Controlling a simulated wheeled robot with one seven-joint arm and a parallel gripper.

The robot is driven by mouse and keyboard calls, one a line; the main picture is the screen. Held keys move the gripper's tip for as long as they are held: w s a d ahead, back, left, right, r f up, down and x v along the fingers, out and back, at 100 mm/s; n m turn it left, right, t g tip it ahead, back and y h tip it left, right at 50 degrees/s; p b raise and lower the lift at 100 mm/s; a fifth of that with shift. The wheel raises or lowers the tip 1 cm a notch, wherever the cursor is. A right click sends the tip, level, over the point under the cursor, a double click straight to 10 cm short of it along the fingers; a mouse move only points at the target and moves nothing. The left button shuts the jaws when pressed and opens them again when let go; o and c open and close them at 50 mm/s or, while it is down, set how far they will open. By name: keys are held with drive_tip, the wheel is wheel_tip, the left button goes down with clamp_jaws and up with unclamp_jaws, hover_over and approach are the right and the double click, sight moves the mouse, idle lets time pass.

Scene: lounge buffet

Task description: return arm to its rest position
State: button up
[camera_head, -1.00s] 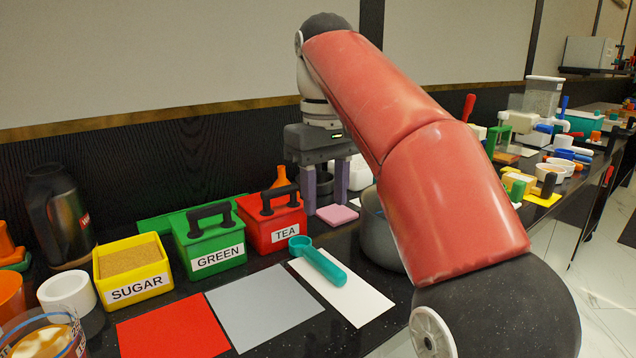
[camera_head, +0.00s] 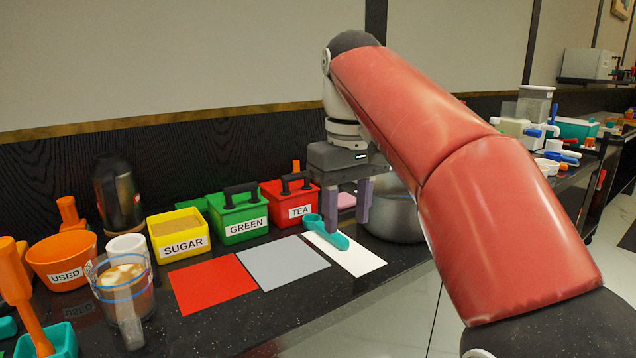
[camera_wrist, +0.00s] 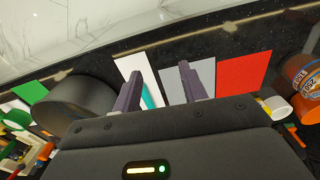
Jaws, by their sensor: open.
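My gripper (camera_head: 350,203) hangs fingers down above the counter, open and empty. The scoop lies on a white card (camera_head: 355,257) and is apart from the fingers. My red arm reaches across the right half of the head view and hides part of the counter. In the wrist view both fingers (camera_wrist: 158,92) are spread, with the white card, the teal scoop and the grey card (camera_wrist: 187,84) beyond them.
Yellow SUGAR (camera_head: 180,234), green GREEN (camera_head: 240,217) and red TEA (camera_head: 291,204) boxes stand along the back. A red card (camera_head: 212,284) and a glass of drink (camera_head: 124,290) are at left, with an orange USED bowl (camera_head: 63,262). The counter's front edge is clear.

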drive_tip(key=s+d+f+m+t, duration=0.2)
drive_tip(key=s+d+f, duration=0.3)
drive_tip(key=s+f, duration=0.3)
drive_tip(key=s+d+f+m+t, duration=0.3)
drive_tip(key=s+d+f, duration=0.3)
drive_tip(key=f, duration=0.8)
drive_tip(key=s+m, duration=0.1)
drive_tip(key=s, duration=0.2)
drive_tip(key=shift+s, duration=0.2)
drive_tip(key=shift+c, duration=0.5)
